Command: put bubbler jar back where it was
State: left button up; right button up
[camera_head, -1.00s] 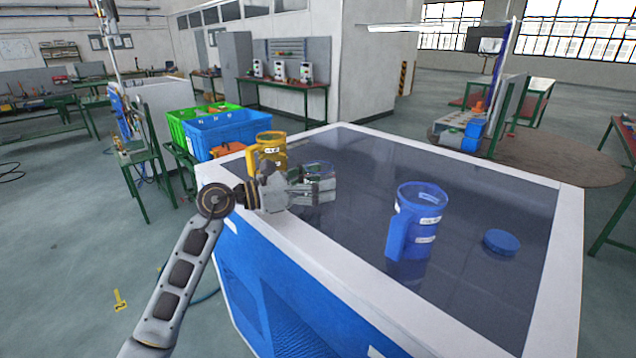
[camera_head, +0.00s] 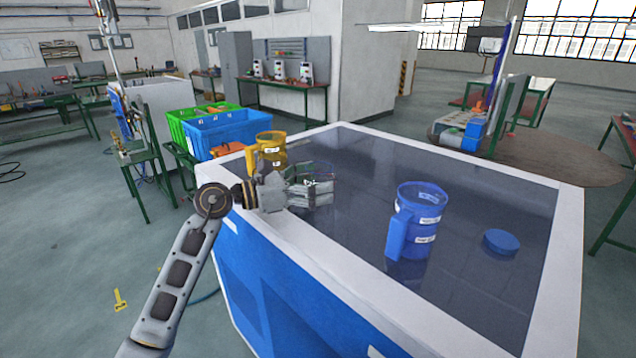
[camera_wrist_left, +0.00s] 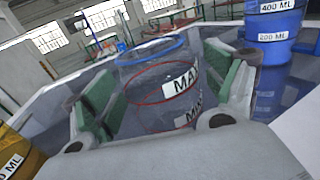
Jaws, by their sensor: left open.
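My left gripper (camera_head: 312,187) is open, low over the near left part of the dark table top. Its green-padded fingers (camera_wrist_left: 165,105) lie on either side of the jar in the wrist view; I cannot tell whether either touches it. In the head view the jar is hard to make out around the fingers. My right gripper is not in view.
A yellow jug (camera_head: 277,146) stands just behind my left gripper. A blue jug (camera_head: 417,215) and a blue cap (camera_head: 501,242) are to the right on the table (camera_head: 470,310). Blue (camera_head: 228,131) and green crates are beyond the left edge. The table's middle is clear.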

pick_arm(q)
jog(key=shift+s+a+f, duration=0.15)
jog(key=shift+a, duration=0.25)
jog(key=b+v, duration=0.2)
jog(key=v, duration=0.8)
jog(key=shift+s+a, duration=0.1)
jog(key=shift+a, duration=0.15)
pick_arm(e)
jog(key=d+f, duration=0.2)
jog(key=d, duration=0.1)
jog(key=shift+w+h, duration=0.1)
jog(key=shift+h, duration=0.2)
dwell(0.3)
